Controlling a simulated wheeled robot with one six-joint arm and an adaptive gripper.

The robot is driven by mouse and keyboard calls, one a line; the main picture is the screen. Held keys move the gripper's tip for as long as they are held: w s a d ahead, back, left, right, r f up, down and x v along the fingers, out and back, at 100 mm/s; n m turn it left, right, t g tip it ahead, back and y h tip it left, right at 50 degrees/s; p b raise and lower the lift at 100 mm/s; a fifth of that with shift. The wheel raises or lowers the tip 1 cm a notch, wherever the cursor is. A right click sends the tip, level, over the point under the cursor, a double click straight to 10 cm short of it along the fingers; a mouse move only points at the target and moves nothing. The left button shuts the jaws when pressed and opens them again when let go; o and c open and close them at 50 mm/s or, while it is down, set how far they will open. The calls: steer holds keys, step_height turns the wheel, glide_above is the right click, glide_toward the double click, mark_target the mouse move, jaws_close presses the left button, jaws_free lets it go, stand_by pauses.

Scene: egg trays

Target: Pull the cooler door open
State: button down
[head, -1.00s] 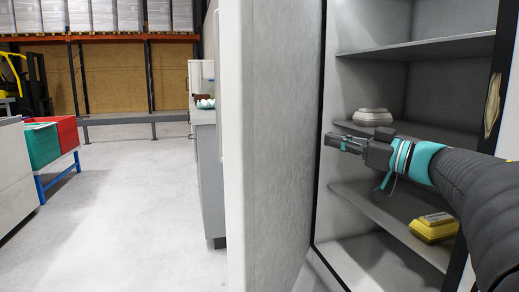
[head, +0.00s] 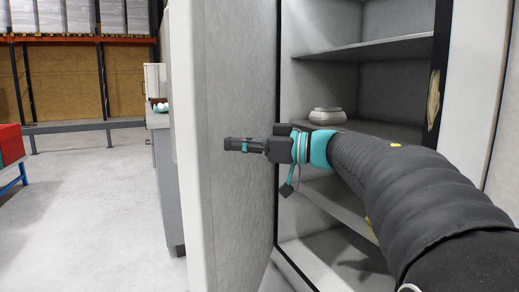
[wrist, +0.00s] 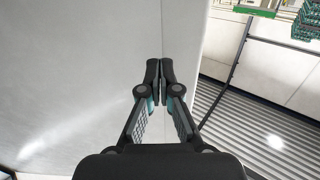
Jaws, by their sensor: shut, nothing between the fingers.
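The cooler door (head: 236,110) stands open in the head view, its pale inner face turned toward the cabinet. Behind my arm is the cooler's interior with grey shelves (head: 385,48). My gripper (head: 232,144) is shut and empty, in front of the door's inner face in the head view. In the wrist view my gripper (wrist: 159,68) has its fingertips together, close to the door's pale surface (wrist: 80,70) and near its edge. I cannot tell whether the fingers touch the door. The door's handle is not clearly visible.
A pale egg carton (head: 327,116) sits on a middle shelf. A bit of yellow shows behind my arm. A grey counter (head: 167,180) stands left of the door, with a red crate (head: 11,144) at the far left. The floor (head: 90,220) between them is clear.

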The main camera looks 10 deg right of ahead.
mark_target(209, 143)
steer(key=shift+x, duration=1.85)
